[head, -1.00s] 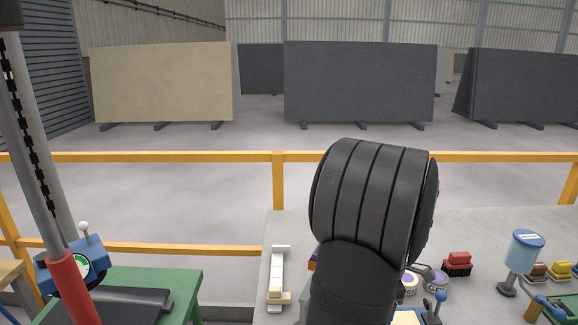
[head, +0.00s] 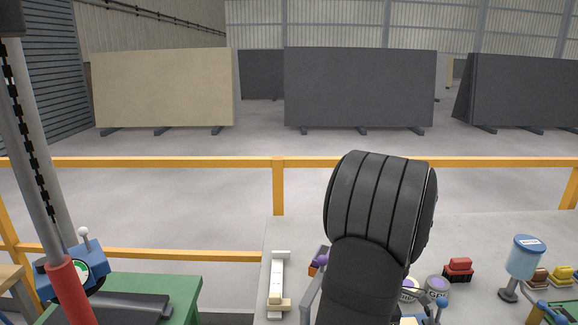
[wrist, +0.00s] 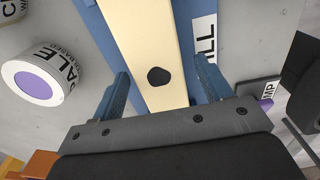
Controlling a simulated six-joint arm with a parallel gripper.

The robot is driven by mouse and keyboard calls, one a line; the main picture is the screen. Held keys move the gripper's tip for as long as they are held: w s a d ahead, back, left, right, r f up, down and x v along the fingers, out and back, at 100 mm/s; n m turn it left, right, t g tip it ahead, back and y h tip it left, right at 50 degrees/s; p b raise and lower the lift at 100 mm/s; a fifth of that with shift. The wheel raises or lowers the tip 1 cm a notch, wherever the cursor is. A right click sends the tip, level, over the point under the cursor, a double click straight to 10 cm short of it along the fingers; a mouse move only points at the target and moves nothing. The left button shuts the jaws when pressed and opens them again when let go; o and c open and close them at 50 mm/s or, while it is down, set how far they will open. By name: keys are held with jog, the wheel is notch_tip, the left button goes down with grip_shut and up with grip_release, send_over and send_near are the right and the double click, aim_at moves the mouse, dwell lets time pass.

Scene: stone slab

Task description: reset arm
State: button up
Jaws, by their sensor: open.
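My gripper (wrist: 160,72) shows in the wrist view with its two blue-grey fingers apart. A cream bar (wrist: 152,40) with a dark round spot lies between and beyond the fingers, over a blue surface with a white label. Whether the fingers touch the bar I cannot tell. In the head view my black arm rises in the middle and hides most of the gripper and the bench behind it.
The stone bench (head: 490,235) holds a white clamp-like tool (head: 278,285), a red block (head: 459,269), a blue cup on a stand (head: 525,255) and a tin (head: 436,287). A labelled tin (wrist: 35,82) lies left of my fingers. A yellow rail (head: 140,162) runs behind.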

notch_tip(320, 180, up, 11)
jog(key=w+a+r+m, duration=0.3)
jog(key=a+m, duration=0.1)
jog(key=a, duration=0.5)
jog(key=w+a+r+m, duration=0.3)
jog(key=w+a+r, duration=0.1)
jog(key=a, duration=0.6)
jog(key=w+a+f+m, duration=0.5)
jog(key=w+f+m, duration=0.2)
jog(key=m, duration=0.2)
jog(key=shift+a+f, duration=0.15)
